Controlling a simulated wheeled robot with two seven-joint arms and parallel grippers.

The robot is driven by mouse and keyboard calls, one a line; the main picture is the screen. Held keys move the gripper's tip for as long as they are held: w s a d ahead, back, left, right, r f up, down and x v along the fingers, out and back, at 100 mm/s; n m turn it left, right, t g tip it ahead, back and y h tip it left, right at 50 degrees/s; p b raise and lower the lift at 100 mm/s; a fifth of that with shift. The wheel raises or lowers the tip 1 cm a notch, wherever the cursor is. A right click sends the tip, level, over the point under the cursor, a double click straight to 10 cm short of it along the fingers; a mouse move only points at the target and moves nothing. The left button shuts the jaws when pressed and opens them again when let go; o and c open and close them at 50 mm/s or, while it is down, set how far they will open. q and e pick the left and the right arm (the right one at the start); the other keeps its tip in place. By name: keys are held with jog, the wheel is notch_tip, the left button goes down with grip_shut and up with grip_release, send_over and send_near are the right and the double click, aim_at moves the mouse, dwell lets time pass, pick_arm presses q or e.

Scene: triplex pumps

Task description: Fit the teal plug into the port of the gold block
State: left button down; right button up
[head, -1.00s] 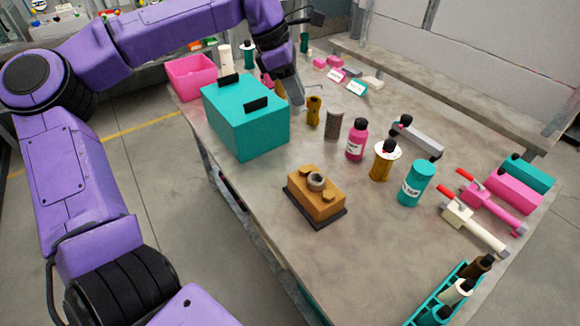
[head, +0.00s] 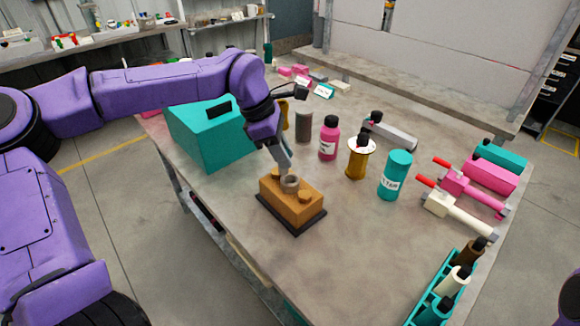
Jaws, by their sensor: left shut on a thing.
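The gold block (head: 275,203) sits on a dark base plate on the table, with a grey round port (head: 290,183) on top and a small gold knob on either side of it. My left gripper (head: 286,166) reaches down just above and behind the port. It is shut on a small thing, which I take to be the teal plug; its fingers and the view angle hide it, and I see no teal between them. I cannot tell whether anything touches the port. My right gripper is not in view.
A large teal box (head: 205,140) stands left of the block, close to my left arm. The table front of the block is clear.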

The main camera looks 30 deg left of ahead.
pick_arm(q)
jog(key=x, duration=0.4)
jog(key=shift+w+f, duration=0.25)
jog(key=shift+f, duration=0.1)
jog(key=shift+a+f, duration=0.1)
jog(key=shift+f, duration=0.2)
jog(key=shift+f, duration=0.15)
jog(key=c, duration=0.9)
grip_release()
